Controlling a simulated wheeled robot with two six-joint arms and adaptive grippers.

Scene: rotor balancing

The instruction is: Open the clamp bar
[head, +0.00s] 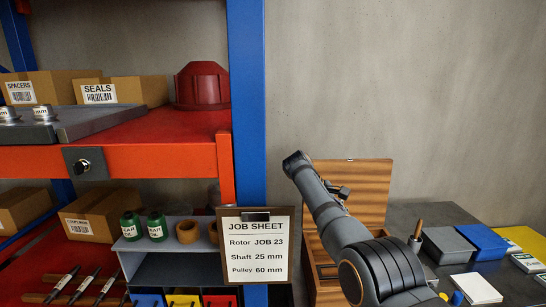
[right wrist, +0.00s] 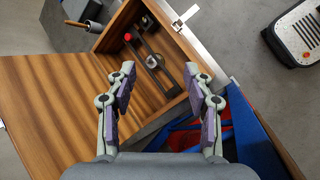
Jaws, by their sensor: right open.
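A wooden case stands with its lid (head: 375,180) raised in the head view. The right wrist view looks down into the case (right wrist: 172,112), with the lid to the left. Inside is a dark bar (right wrist: 150,48) with a red knob (right wrist: 128,37) at one end. A round silver part (right wrist: 153,62) sits by the bar's middle. My right gripper (right wrist: 160,70) is open and empty above the case, its fingers spread on either side of the bar in the picture; contact is not visible. In the head view my right arm hides much of the case. My left gripper is out of view.
A shelf rack with a blue post (head: 247,100) stands left of the case, with a job sheet (head: 257,245) at its front. A grey device (right wrist: 298,35) shows at upper right in the wrist view.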

